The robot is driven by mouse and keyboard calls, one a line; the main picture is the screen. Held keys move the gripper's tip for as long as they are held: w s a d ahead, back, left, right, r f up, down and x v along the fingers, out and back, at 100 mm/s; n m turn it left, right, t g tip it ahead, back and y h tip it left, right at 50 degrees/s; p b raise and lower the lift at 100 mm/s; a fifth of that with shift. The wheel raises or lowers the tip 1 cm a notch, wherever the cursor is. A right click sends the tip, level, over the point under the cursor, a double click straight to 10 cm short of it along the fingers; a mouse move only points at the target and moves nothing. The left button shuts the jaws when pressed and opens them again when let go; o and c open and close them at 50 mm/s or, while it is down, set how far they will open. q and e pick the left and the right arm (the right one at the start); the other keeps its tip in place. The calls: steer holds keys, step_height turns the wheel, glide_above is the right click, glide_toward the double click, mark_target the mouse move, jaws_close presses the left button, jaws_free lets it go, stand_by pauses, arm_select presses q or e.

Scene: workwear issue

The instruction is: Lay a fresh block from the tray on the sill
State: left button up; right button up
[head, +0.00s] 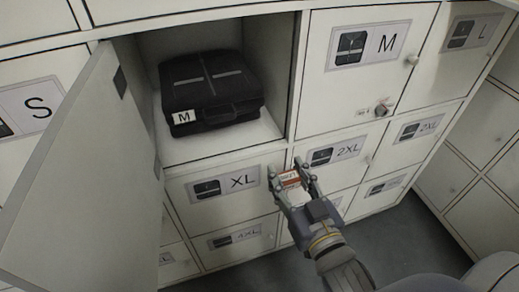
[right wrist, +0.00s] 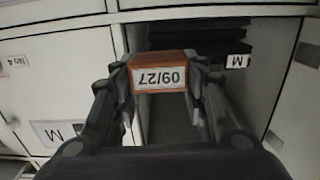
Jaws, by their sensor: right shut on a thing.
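My right gripper (head: 287,170) is shut on a small orange-brown block (head: 290,180) with a white label. In the right wrist view the block (right wrist: 159,58) sits between both fingertips, and its label reads 09/27 upside down. The gripper is in front of the lockers, below and to the right of an open compartment. The compartment's pale floor (head: 245,138) forms a sill with a bare strip at its front. A black case (head: 210,85) tagged M sits behind that strip. No tray shows in either view. My left gripper is not in view.
The open compartment's door (head: 80,165) swings out to the left. Closed doors marked M (head: 365,45), XL (head: 228,187) and 2XL (head: 335,152) surround it. Dark floor lies below.

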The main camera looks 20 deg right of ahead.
steer(key=shift+f, duration=0.4)
steer(key=shift+w+a, duration=0.1)
steer(key=shift+w, duration=0.1)
steer(key=w, duration=1.3)
steer(key=shift+w+a, duration=0.25)
steer(key=shift+w, duration=0.05)
steer(key=w, duration=0.2)
steer(key=w+b, duration=0.1)
steer(key=w, duration=0.1)
steer(key=shift+f, duration=0.3)
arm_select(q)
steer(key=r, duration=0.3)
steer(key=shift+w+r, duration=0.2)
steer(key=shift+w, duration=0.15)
arm_select(e)
steer(key=shift+s, duration=0.1)
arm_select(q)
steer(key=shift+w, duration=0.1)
arm_select(e)
steer(key=shift+f, duration=0.1)
steer(key=o, duration=0.4)
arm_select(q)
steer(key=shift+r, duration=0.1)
arm_select(e)
steer(key=o, duration=0.5)
steer(key=shift+c, duration=0.2)
